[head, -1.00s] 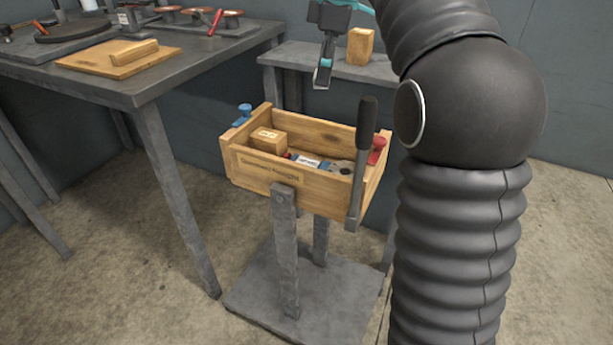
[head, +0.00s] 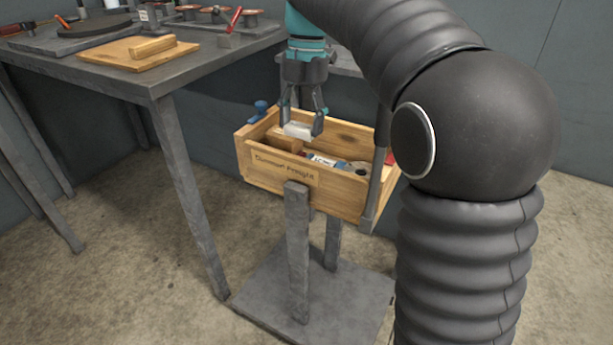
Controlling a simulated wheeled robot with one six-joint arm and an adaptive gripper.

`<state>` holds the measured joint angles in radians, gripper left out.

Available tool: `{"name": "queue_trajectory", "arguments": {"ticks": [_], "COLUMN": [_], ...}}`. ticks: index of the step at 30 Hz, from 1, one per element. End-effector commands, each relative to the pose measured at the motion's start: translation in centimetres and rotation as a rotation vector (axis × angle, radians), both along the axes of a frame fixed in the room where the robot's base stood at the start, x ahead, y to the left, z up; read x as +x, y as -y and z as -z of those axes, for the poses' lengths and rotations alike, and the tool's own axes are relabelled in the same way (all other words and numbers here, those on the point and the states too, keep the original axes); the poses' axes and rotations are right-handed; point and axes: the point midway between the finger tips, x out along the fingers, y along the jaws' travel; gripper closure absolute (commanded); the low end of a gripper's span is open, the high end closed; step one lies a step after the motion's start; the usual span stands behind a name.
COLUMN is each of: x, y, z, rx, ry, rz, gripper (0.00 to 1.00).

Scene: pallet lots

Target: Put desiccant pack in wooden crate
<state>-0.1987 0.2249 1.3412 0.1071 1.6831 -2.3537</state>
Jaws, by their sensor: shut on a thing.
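The wooden crate (head: 270,173) stands open on a grey metal stand in the middle of the head view. My gripper (head: 300,127) points down over the left part of the crate. It is shut on a small white pack, which looks like the desiccant pack (head: 297,131). The pack is at about rim height, in front of the back wall. Whether it touches anything in the crate, I cannot tell. My gripper and the front wall hide part of the crate's inside.
A wooden block (head: 284,141) and a white-and-blue item (head: 322,160) lie inside the crate. A blue knob (head: 261,106) sits at its left end, and a long grey tool (head: 371,197) stands at its right. A workbench (head: 150,85) is at the left.

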Motion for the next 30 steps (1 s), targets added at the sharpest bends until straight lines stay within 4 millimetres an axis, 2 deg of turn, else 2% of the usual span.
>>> {"name": "queue_trajectory", "arguments": {"ticks": [1, 3, 9, 19, 27, 30], "x": [-0.1, -0.1, -0.1, 0.0, 0.0, 0.0], "y": [0.0, 0.0, 0.0, 0.0, 0.0, 0.0], "z": [1.5, 3.1, 7.0, 9.4, 12.9, 13.1], "rx": [-0.001, -0.001, -0.001, -0.001, 0.000, 0.000], "ry": [-0.003, -0.003, -0.002, -0.002, 0.000, 0.001], "rz": [0.001, 0.001, 0.002, 0.002, 0.003, 0.003], "gripper": [0.66, 0.66, 0.66, 0.66, 0.66, 0.66]}}
